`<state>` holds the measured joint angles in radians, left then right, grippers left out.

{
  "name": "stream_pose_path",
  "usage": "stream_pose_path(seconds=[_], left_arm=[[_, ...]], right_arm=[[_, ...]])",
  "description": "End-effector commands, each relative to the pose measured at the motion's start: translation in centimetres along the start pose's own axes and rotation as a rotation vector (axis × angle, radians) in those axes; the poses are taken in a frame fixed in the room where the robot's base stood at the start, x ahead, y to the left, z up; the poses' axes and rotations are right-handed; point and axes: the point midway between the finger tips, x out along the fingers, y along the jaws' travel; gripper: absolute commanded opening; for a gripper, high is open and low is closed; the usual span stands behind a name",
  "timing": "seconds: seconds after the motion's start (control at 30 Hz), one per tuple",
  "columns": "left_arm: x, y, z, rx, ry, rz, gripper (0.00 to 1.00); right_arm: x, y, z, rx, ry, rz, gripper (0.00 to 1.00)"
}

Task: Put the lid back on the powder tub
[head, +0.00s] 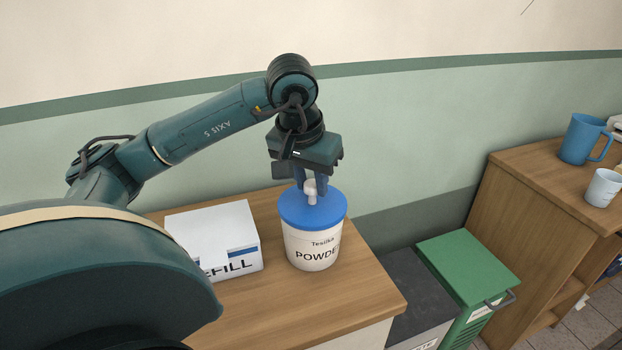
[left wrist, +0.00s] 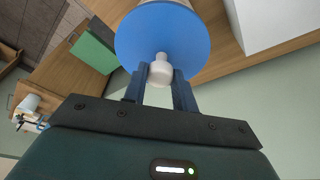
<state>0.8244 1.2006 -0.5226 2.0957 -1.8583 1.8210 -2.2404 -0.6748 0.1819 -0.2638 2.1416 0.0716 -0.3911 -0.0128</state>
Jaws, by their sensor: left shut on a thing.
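The powder tub (head: 311,250) is white with dark lettering and stands upright on a wooden counter. The blue lid (head: 325,210) sits level at the tub's top, covering its mouth; whether it is fully seated I cannot tell. A pale knob (head: 311,187) stands up from the lid's middle. My left gripper (head: 311,195) points down above the lid and is shut on the knob. In the left wrist view the blue lid (left wrist: 163,32) fills the top, with its knob (left wrist: 160,72) between the two fingers. The right gripper is not in view.
A white refill box (head: 215,235) stands left of the tub on the wooden counter (head: 345,305). A green bin (head: 467,265) and a dark-topped bin (head: 415,290) are to the right. A blue mug (head: 578,140) and a white cup (head: 602,188) stand on a wooden cabinet.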

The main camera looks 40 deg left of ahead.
Motion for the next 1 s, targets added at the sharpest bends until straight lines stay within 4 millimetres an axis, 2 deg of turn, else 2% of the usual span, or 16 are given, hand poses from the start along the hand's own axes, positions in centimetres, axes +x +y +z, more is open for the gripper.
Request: stream_pose_path(seconds=[0.97,1.0], left_arm=[[0.22,-0.03,0.05,-0.001,0.0,0.0,0.06],[0.22,-0.03,0.05,-0.001,0.0,0.0,0.31]], right_arm=[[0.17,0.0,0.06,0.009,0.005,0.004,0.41],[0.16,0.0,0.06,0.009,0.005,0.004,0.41]])
